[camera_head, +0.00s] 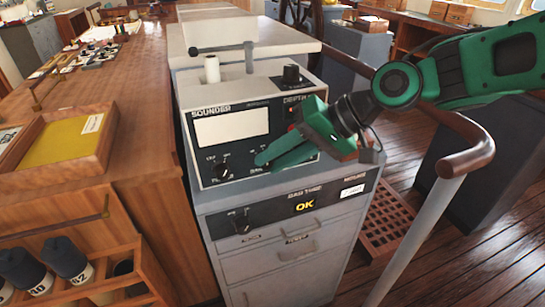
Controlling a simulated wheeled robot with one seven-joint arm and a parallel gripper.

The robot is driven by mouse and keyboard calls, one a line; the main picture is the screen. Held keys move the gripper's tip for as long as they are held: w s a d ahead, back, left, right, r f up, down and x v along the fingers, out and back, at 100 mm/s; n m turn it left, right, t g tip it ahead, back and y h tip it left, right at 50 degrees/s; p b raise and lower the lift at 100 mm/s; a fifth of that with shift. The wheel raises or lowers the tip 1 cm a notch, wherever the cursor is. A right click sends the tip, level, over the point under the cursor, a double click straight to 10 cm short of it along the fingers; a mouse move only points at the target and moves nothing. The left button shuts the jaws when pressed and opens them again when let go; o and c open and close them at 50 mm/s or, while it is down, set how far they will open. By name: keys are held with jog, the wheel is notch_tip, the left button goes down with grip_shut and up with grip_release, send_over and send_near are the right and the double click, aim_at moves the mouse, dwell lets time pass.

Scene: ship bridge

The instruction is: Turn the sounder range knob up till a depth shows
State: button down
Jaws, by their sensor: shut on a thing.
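The sounder (205,150) is a grey cabinet with a dark front panel marked SOUNDER. Its wide display (231,126) is pale and blank, with no depth figure that I can see. My green gripper (262,160) reaches in from the right. It is shut at the lower right of the panel, where a partly covered label begins "RA". The range knob there is mostly hidden by the fingers, so its pointer cannot be read. A separate black knob (222,172) with an OFF mark sits left of the fingertips, apart from them.
A lower panel has a black knob (241,222) and a yellow OK readout (305,205). Another black knob (291,75) stands on the sounder's top. A wooden handrail (466,160) is close to the right. A wooden counter (135,120) adjoins on the left.

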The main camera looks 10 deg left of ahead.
jog(key=shift+f, duration=0.1)
jog(key=c, duration=1.5)
grip_release()
jog(key=shift+d, duration=0.1)
jog(key=v, duration=1)
jog(key=shift+d+r, duration=0.25)
jog(key=shift+d, duration=0.05)
